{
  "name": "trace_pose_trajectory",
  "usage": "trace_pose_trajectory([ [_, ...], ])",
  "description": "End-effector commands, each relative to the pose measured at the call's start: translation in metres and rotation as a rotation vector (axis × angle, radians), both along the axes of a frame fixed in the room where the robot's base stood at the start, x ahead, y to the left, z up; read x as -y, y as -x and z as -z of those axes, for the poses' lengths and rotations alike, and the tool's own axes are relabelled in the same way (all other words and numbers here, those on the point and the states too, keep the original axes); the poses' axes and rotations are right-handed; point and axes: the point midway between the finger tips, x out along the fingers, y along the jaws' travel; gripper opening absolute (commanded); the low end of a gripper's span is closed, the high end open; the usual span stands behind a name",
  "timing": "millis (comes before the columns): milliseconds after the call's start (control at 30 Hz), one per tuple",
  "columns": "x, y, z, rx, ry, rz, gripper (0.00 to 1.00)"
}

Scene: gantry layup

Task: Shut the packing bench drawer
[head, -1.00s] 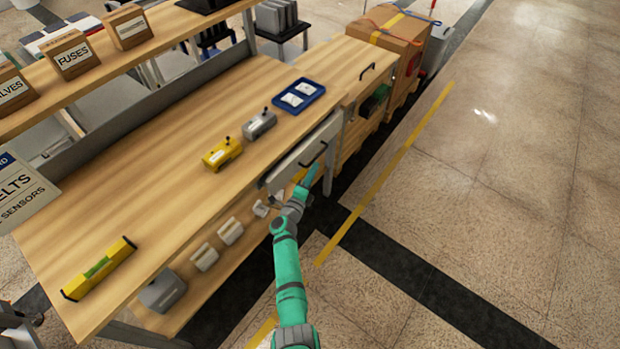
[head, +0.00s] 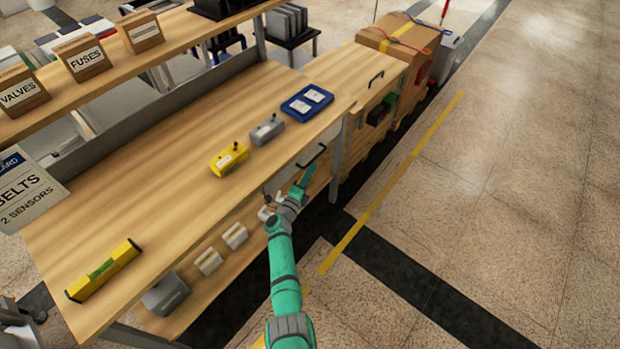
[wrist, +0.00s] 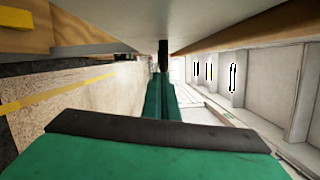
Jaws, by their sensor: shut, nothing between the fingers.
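The packing bench drawer shows as a narrow pale front (head: 328,136) under the right part of the bench's front edge, with a black bar handle (head: 313,156). It looks nearly flush with the edge; I cannot tell if a small gap is left. My gripper (head: 308,173) is shut and empty, its green fingers at the drawer front just below the handle. In the wrist view the shut fingers (wrist: 163,78) point at a dark upright bar, likely the handle (wrist: 163,52), below a pale panel. Whether they touch is unclear.
The bench top (head: 160,200) carries a blue tray (head: 306,102), a grey device (head: 267,130), a yellow device (head: 229,158) and a yellow level (head: 104,270). Grey boxes sit on the lower shelf. A bench leg (head: 342,155) stands right of the drawer. The floor to the right is clear.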

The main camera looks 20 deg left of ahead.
Motion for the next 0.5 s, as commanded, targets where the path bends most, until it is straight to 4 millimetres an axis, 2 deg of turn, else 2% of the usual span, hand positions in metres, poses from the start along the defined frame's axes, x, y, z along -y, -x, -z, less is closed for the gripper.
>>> trace_pose_trajectory([
  [33,-0.007,0.0,-0.003,0.005,0.003,-0.018,0.0],
  [67,-0.005,0.001,-0.002,0.004,0.003,-0.017,0.0],
  [300,0.035,0.013,0.008,0.0,0.001,-0.004,0.0],
  [333,0.028,0.021,0.009,0.001,0.001,-0.009,0.0],
  [500,0.022,0.053,0.01,0.0,0.0,-0.008,0.0],
])
